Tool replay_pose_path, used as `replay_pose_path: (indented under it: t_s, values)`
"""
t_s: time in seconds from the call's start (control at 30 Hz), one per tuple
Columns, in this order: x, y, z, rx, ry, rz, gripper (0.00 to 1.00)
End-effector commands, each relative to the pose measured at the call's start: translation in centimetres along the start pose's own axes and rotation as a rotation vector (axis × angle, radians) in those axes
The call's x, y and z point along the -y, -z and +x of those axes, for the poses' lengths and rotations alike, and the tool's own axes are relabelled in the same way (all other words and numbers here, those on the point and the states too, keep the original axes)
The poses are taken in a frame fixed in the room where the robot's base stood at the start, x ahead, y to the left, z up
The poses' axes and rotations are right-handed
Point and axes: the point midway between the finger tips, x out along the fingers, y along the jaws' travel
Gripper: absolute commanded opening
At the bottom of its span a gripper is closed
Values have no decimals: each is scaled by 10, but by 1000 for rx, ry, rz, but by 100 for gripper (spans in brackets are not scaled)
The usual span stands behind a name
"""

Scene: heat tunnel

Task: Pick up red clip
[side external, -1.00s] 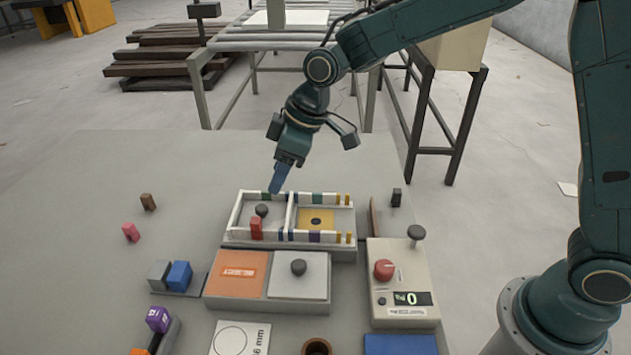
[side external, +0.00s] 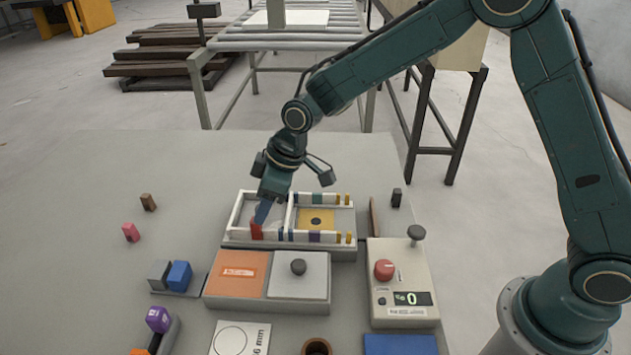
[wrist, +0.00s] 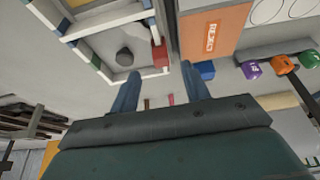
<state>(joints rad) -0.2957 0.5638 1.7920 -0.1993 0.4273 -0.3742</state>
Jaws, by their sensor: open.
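The red clip (side external: 257,232) sits on the front rail of the white-walled tray (side external: 345,250), at its left compartment. In the wrist view the red clip (wrist: 160,55) shows on the tray wall, ahead of and between my two blue fingers. My gripper (side external: 263,212) is low over the left compartment, just behind and above the clip, and partly hides it in the side view. In the wrist view my gripper (wrist: 161,82) is open, with nothing between the fingers. I cannot tell whether a finger touches the clip.
A dark knob (wrist: 124,56) stands inside the left compartment. Coloured bands line the tray rails. An orange and grey box (side external: 238,273) lies in front, and a control box with a red knob (side external: 384,270) stands at right. The table behind the tray is clear.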

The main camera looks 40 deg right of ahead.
Motion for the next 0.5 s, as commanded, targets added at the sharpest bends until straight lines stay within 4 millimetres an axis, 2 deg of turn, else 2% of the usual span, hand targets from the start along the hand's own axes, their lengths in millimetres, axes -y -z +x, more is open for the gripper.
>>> replay_pose_path:
  t_s: [0.1,0.5]
  values:
    - [0,0,8,1,0,0,46]
    - [1,0,16,2,1,0,46]
